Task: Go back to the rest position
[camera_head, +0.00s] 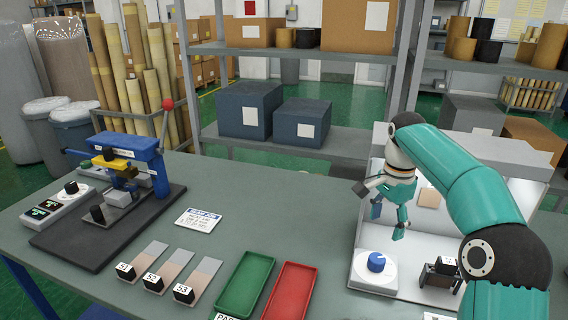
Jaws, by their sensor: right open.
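My right arm comes in from the right in teal and black. Its gripper (388,216) is open and hangs in front of the white light box (455,195), above the blue knob (376,262). I see nothing between its fingers. My left gripper and left arm are not in the picture.
A blue press (130,152) with a red-tipped lever stands at the left on a dark base. Sample strips (185,275), a green tray (245,284) and a red tray (290,292) lie along the front. A small sign (198,220) lies mid-table; bare tabletop surrounds it.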

